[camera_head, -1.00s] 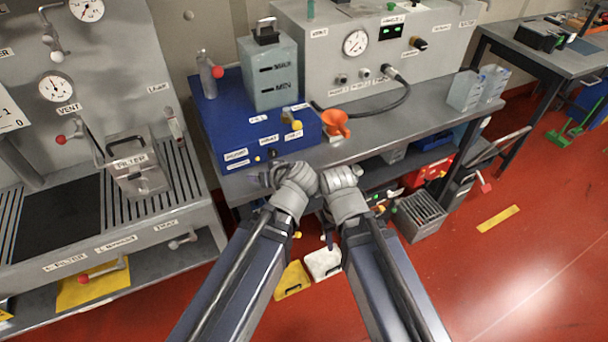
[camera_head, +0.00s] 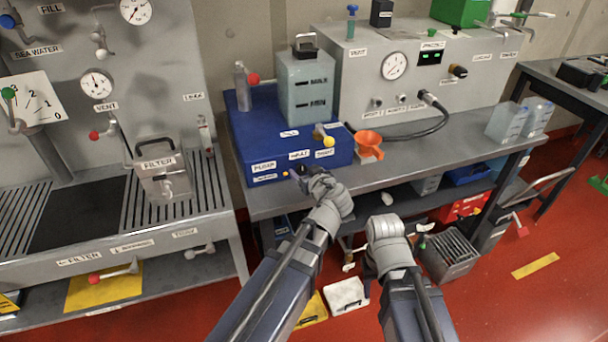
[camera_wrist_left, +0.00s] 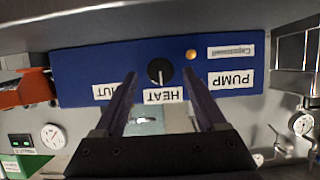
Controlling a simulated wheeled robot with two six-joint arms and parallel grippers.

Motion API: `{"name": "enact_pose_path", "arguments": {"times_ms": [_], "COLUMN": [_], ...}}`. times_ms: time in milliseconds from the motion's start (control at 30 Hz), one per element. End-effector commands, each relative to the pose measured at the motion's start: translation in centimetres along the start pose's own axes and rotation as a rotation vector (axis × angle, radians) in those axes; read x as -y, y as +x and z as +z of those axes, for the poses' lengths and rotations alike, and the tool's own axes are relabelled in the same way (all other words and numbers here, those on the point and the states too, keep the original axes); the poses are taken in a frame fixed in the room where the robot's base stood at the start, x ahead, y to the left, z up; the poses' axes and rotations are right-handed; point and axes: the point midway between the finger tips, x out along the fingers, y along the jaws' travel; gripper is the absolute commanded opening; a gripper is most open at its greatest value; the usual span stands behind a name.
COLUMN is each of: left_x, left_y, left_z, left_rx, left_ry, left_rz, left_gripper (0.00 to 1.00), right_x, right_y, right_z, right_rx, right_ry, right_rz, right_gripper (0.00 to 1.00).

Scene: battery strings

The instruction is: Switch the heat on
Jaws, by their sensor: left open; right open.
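The blue box (camera_head: 290,163) stands on the bench with labels on its front. In the left wrist view, upside down, a black round knob (camera_wrist_left: 159,71) with a white pointer mark sits at the HEAT label (camera_wrist_left: 163,96) on the blue panel (camera_wrist_left: 120,60). A small orange lamp (camera_wrist_left: 191,55) is near the knob. My left gripper (camera_head: 296,172) is at the box's front lower edge, open. In its wrist view, the fingers (camera_wrist_left: 160,76) lie either side of the knob; contact cannot be told. My right gripper (camera_head: 384,226) hangs in front of the bench, its fingertips hidden.
A grey-green tank (camera_head: 305,85) stands on the blue box. A grey unit with a gauge (camera_head: 395,65) is behind. Bench space (camera_head: 440,135) at right is partly clear.

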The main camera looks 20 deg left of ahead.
Motion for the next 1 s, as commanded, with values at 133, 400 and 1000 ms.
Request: {"name": "enact_pose_path", "arguments": {"times_ms": [133,400,1000], "left_x": [0.0,0.03,0.04], "left_y": [1.17,1.32,1.3], "left_z": [0.05,-0.03,-0.01], "left_rx": [0.0,0.0,0.0], "left_ry": [0.0,0.0,0.0], "left_rz": [-0.001,0.0,0.0], "left_gripper": [0.73,0.73,0.12], "right_x": [0.04,0.04,0.04], "right_y": [0.48,0.48,0.48], "right_z": [-0.03,-0.03,-0.03], "right_rx": [0.0,0.0,0.0], "right_ry": [0.0,0.0,0.0], "right_rz": [0.0,0.0,0.0], "right_gripper": [0.5,0.5,0.5]}}
